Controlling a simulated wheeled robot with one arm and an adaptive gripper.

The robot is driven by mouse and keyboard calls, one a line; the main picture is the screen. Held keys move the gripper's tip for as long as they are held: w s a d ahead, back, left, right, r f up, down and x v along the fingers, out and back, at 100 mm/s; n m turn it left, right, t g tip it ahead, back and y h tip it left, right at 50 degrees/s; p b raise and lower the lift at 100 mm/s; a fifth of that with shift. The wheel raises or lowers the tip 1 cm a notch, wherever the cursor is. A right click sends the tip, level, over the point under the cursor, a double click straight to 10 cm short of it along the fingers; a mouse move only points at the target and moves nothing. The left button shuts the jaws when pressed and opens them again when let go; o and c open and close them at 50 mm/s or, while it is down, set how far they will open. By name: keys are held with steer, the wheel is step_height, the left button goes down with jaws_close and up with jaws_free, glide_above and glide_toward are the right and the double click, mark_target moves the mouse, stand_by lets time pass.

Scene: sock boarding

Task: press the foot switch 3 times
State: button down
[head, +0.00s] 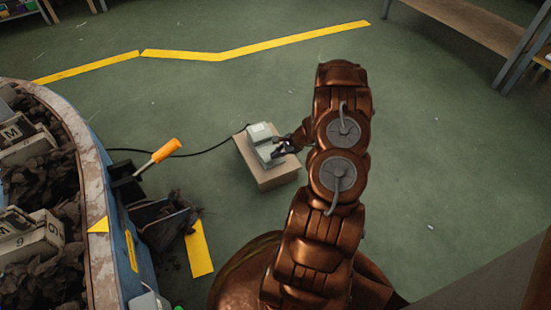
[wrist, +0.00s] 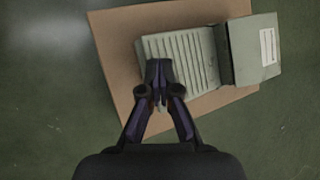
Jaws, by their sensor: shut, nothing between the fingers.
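The foot switch (head: 262,143) is a grey-green pedal with a ribbed top, lying on a brown board or box (head: 267,178) on the floor. A black cable runs from it to the left. In the wrist view the ribbed pedal (wrist: 195,52) joins a raised housing with a white label at the right. My gripper (head: 287,149) is at the pedal's right side in the head view. In the wrist view my gripper (wrist: 158,70) is shut and empty, its fingertips over the lower left part of the ribbed pedal. I cannot tell whether they touch it.
A round-edged table (head: 93,200) with dark socks and marked blocks stands at the left. An orange-handled tool (head: 165,151) and a dark container (head: 160,220) are beside it. Yellow tape (head: 200,248) marks the green floor. A shelf (head: 470,25) is at upper right; open floor lies between.

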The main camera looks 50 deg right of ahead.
steer(key=shift+s+f+b, duration=0.15)
steer(key=shift+f+b, duration=0.15)
steer(key=shift+f, duration=0.6)
stand_by(1.1)
stand_by(0.5)
steer(key=shift+w+r+p, duration=0.15)
steer(key=shift+r+p, duration=0.5)
steer(key=shift+r, duration=0.2)
steer(key=shift+w+r+p, duration=0.15)
steer(key=shift+r+p, duration=0.5)
steer(key=shift+r, duration=0.3)
steer(key=shift+w+d+r+p, duration=0.1)
steer(key=shift+w+r+p, duration=0.1)
steer(key=shift+r+p, duration=0.85)
steer(key=shift+w+d+r+p, duration=0.1)
steer(key=shift+w+r+p, duration=0.1)
steer(key=shift+r+p, duration=0.85)
steer(key=shift+r+b, duration=0.25)
steer(key=shift+b, duration=0.1)
steer(key=shift+a, duration=0.1)
